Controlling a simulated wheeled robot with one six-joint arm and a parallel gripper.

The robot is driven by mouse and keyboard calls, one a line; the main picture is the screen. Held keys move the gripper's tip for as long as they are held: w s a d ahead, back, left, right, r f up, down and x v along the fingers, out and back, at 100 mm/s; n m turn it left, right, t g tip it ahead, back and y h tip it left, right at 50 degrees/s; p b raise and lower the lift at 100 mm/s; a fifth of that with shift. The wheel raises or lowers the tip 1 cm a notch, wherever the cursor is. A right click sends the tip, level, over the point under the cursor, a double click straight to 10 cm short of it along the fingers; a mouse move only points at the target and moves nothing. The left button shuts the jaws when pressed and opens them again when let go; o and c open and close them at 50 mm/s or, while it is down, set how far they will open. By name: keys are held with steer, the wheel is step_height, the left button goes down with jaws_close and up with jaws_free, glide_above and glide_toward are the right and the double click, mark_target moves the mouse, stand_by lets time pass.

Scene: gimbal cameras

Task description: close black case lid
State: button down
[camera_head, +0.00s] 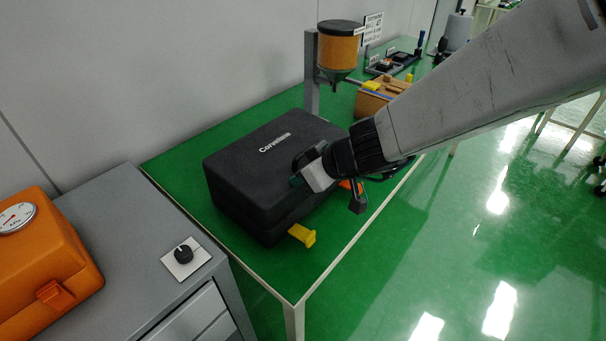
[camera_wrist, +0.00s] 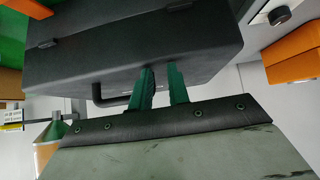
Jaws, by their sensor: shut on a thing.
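The black case (camera_head: 262,160) lies on the green table, its lid down over its base, with white lettering on top. My gripper (camera_head: 325,178) is at its right side in the head view. In the wrist view the black case (camera_wrist: 190,50) fills the upper middle, with a seam and a dark handle (camera_wrist: 112,98) on the near side. The two green fingers of my gripper (camera_wrist: 163,82) reach the case's near side beside the handle. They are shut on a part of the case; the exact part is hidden.
A yellow piece (camera_head: 302,235) sticks out at the case's near corner. A grey cabinet (camera_head: 130,240) with an orange case (camera_head: 45,265) stands at left. The floor is clear at right.

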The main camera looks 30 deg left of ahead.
steer(key=f, duration=0.1)
steer(key=d+f, duration=0.1)
steer(key=shift+s+d+f+h, duration=0.2)
steer(key=shift+f+h, duration=0.1)
steer(key=shift+a+r, duration=0.1)
steer(key=shift+r, duration=0.25)
step_height(320, 180, up, 6)
steer(key=s+d+f+m+g, duration=0.35)
steer(key=s+d, duration=0.35)
steer(key=d, duration=0.3)
steer(key=s+d+r+m+t+h, duration=0.1)
steer(key=d+r+m, duration=0.3)
steer(key=d, duration=0.8)
steer(key=s+d+r+m+t+h, duration=0.1)
steer(key=s+d+r+m+h, duration=0.2)
steer(key=d, duration=1)
steer(key=s+d+r+m+t+h, duration=0.1)
steer(key=s+d+r+m+h, duration=0.3)
steer(key=d, duration=0.9)
steer(key=shift+r+m, duration=0.35)
steer(key=shift+m, duration=0.2)
